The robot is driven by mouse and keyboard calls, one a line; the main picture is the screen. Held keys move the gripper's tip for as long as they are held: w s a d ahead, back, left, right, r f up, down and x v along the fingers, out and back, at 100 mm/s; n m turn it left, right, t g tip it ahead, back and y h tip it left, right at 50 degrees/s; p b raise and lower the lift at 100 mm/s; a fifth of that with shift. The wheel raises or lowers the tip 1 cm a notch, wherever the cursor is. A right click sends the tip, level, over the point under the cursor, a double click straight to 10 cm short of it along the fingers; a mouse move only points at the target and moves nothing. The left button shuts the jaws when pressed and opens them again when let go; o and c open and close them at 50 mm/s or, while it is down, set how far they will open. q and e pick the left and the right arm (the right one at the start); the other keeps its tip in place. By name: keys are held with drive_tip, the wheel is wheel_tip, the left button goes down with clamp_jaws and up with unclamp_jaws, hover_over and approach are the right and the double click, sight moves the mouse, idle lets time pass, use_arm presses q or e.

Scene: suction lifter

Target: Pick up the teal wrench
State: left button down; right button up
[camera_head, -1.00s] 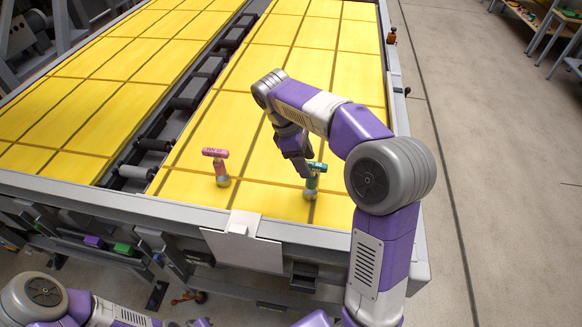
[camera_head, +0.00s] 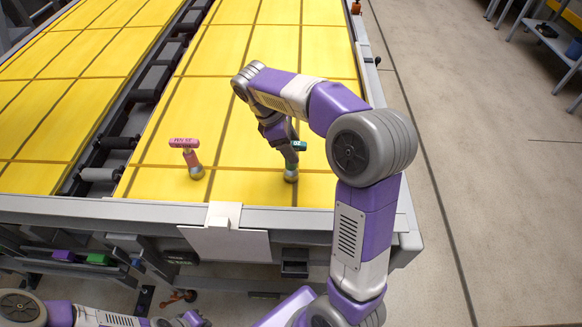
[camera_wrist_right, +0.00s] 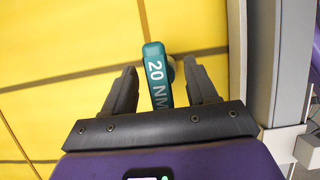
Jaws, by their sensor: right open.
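The teal wrench (camera_head: 300,145) stands upright on a round base on the yellow table, near its front edge; its lower part shows grey. My right gripper (camera_head: 289,140) is open over it, and its fingers hide part of the shaft. In the right wrist view the wrench's teal head (camera_wrist_right: 157,75), marked "20 NM", lies between the two spread fingers of the right gripper (camera_wrist_right: 158,78). Gaps show on both sides of the head. At the bottom left only part of my left arm shows, and its gripper's jaws cannot be made out.
A pink wrench (camera_head: 185,143) stands on a similar base to the left. A white plate (camera_head: 226,243) hangs at the table's front edge. A dark roller track (camera_head: 118,143) runs between the yellow surfaces. A grey side rail (camera_head: 368,60) borders the table's right side.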

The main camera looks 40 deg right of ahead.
clamp_jaws()
drive_tip(key=shift+r, duration=0.1)
wheel_tip(320, 180, up, 10)
drive_tip(key=p, duration=0.3)
idle(0.3)
drive_tip(key=c, duration=0.7)
unclamp_jaws()
drive_tip(key=shift+c, duration=0.2)
clamp_jaws()
